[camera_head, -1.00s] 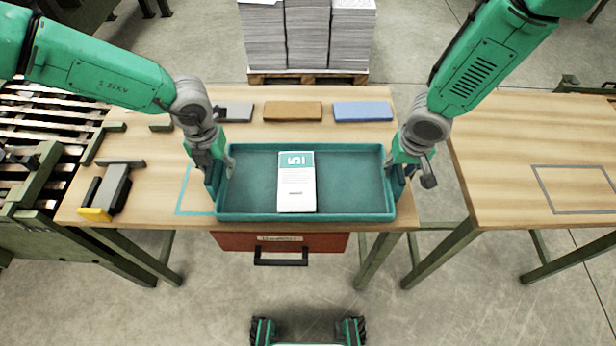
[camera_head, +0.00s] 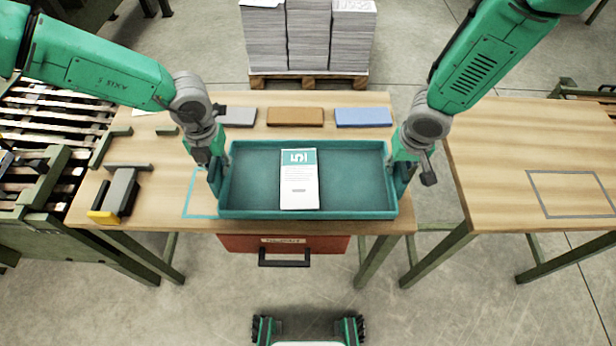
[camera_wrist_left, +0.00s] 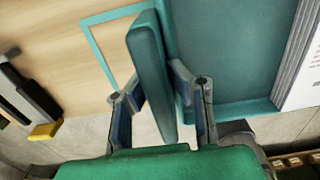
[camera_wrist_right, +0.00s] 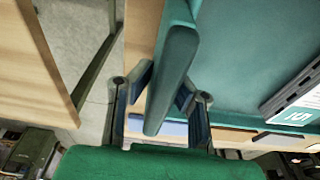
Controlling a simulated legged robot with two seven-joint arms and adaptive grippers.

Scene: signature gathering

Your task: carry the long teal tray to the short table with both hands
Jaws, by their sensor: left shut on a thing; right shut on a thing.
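The long teal tray (camera_head: 350,180) is over the front of the long wooden table, level, with a white and teal printed stack (camera_head: 299,180) inside it. My left gripper (camera_head: 218,172) is shut on the tray's left end; the left wrist view shows its fingers on both sides of the tray's end piece (camera_wrist_left: 150,75). My right gripper (camera_head: 402,172) is shut on the right end; the right wrist view shows its fingers around that end piece (camera_wrist_right: 174,80). The short table (camera_head: 500,150) is at the right, with a grey outlined rectangle (camera_head: 535,195) on its top.
Grey, brown (camera_head: 295,117) and blue (camera_head: 363,117) blocks lie behind the tray. A teal outline (camera_head: 188,205) and a grey and yellow tool (camera_head: 118,195) are left of it. A gap of floor separates the tables. A red drawer (camera_head: 245,243) hangs below the long table.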

